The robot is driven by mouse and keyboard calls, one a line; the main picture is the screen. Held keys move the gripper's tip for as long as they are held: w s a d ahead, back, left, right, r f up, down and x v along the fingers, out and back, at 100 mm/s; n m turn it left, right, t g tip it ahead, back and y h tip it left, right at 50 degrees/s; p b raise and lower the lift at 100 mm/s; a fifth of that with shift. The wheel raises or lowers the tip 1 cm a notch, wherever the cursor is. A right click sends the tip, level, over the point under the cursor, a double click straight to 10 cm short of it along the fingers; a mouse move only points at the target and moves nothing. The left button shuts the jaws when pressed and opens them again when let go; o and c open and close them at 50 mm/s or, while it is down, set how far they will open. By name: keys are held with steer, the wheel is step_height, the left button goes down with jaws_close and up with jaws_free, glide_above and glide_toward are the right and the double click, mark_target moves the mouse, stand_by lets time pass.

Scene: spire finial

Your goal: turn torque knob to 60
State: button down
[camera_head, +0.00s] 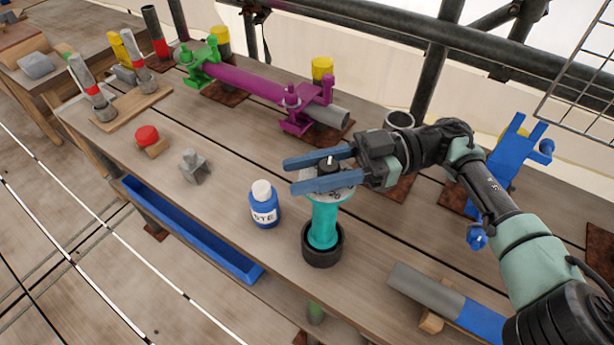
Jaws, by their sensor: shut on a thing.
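The torque knob (328,166) is a small black knob with a white mark on top. It sits on a pale round dial plate (338,193) with partly visible numbers, on top of a teal upright body (322,226). The body stands in a black round base (322,254) on the bench. My gripper (302,173) reaches in from the right, with its two blue fingers on either side of the knob, shut on it. The fingers and wrist hide much of the dial, so I cannot read the setting.
A blue bottle with a white cap (264,208) stands close left of the teal body. A grey clamp (194,166) and red button (147,136) lie further left. A purple tube (245,83) in green and purple clamps is behind. A grey-and-blue bar (445,300) lies front right.

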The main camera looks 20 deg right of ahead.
steer(key=shift+s+f+n+g+b, duration=0.15)
steer(key=shift+n+g+b, duration=0.35)
steer(key=shift+g, duration=0.2)
steer(key=shift+s+f+n+g+b, duration=0.15)
steer(key=shift+n+g+b, duration=0.25)
steer(key=shift+g+b, duration=0.25)
steer(key=shift+r+g, duration=0.1)
steer(key=shift+g, duration=0.15)
steer(key=c, duration=0.5)
jaws_free()
steer(key=shift+r, duration=0.1)
steer(key=shift+d+r, duration=0.1)
